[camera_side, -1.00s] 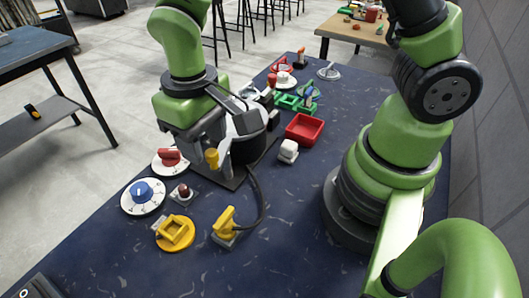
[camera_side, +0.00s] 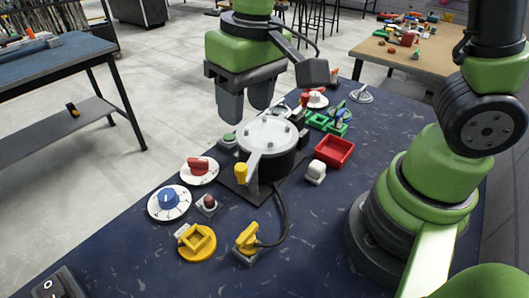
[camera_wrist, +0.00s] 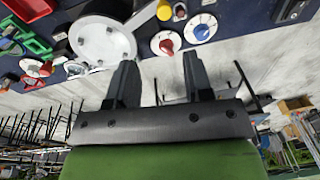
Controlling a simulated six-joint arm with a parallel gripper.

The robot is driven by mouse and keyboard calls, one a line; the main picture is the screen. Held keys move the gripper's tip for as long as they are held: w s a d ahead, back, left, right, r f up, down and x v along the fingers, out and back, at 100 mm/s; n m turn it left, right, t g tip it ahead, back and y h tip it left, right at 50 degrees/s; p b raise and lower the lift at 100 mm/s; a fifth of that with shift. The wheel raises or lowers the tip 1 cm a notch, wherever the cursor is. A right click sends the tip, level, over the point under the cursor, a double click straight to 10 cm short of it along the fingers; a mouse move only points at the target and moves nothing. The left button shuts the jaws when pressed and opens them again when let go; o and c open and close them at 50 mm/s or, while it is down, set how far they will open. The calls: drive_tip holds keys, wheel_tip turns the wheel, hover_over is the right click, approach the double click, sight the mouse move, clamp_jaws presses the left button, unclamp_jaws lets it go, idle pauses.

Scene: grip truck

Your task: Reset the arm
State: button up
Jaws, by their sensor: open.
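My gripper (camera_side: 246,104) is raised above the far side of the round device in the side view, with its dark fingers pointing down, apart and empty. In the wrist view my gripper (camera_wrist: 157,82) shows two spread fingers with nothing between them. The round device (camera_side: 268,135) has a pale lid, a dark body and a yellow-knobbed lever (camera_side: 241,172), and stands on a dark plate on the blue table. Its pale lid (camera_wrist: 102,40) also shows at the top of the wrist view.
White dials with a red knob (camera_side: 199,168) and a blue knob (camera_side: 170,200) lie to the left. A yellow socket (camera_side: 197,243), a yellow plug (camera_side: 247,238), a red tray (camera_side: 334,151) and a white block (camera_side: 316,171) surround the device. The air around my gripper is clear.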

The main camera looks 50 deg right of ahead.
drive_tip(key=s+d+r+m+t+y, duration=0.1)
drive_tip(key=s+d+r+m+t, duration=0.2)
drive_tip(key=s+d+r+t, duration=0.3)
drive_tip(key=s+d+r, duration=0.1)
drive_tip(key=s+r, duration=0.2)
drive_tip(key=s, duration=0.1)
drive_tip(key=shift+s+r, duration=0.3)
drive_tip(key=shift+s, duration=0.05)
drive_tip(key=shift+c, duration=0.2)
idle(1.0)
